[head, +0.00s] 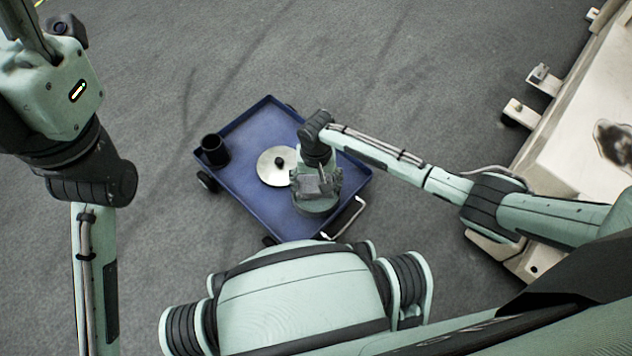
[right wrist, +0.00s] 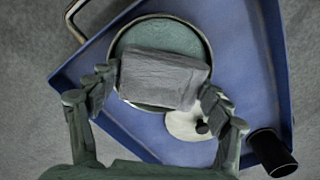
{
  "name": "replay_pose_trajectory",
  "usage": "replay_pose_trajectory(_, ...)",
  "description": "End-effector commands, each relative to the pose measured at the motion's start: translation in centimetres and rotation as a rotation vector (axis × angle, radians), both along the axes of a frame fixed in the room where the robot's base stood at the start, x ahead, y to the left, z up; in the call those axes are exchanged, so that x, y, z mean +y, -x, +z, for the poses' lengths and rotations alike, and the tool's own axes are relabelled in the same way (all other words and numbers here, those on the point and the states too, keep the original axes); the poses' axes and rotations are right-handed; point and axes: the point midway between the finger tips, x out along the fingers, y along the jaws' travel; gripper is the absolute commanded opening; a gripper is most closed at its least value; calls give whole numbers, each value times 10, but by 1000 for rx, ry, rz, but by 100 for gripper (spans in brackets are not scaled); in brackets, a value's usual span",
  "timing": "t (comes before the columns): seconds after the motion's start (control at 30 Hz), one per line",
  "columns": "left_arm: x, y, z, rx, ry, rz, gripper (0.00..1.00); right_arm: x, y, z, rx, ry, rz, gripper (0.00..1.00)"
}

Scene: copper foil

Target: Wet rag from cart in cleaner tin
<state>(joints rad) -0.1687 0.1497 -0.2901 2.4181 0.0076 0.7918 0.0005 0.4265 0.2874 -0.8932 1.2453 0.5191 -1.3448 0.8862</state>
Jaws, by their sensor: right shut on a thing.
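My right gripper (head: 315,186) is shut on a grey folded rag (right wrist: 165,78), which spans between its fingers in the right wrist view. The rag is over a round tin (right wrist: 158,30) with a pale rim and a greenish inside, covering much of the opening. Whether the rag touches what is in the tin cannot be told. The tin stands on the blue cart (head: 245,125), partly hidden by the gripper in the head view. My left arm shows at the left, but its gripper does not.
A round pale lid (head: 270,168) with a black knob lies on the cart beside the tin. A black cup (head: 214,151) stands at the cart's left corner. A pale bench or machine (head: 575,150) is at the right. The floor behind the cart is clear.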

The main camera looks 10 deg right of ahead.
Motion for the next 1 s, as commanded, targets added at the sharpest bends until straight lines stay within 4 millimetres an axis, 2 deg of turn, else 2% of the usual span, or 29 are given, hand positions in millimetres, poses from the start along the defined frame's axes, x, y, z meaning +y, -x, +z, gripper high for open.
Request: replay_pose_trajectory(1.0,0,0,-2,1,1,-1,40,0,0,-6,0,0,0,55)
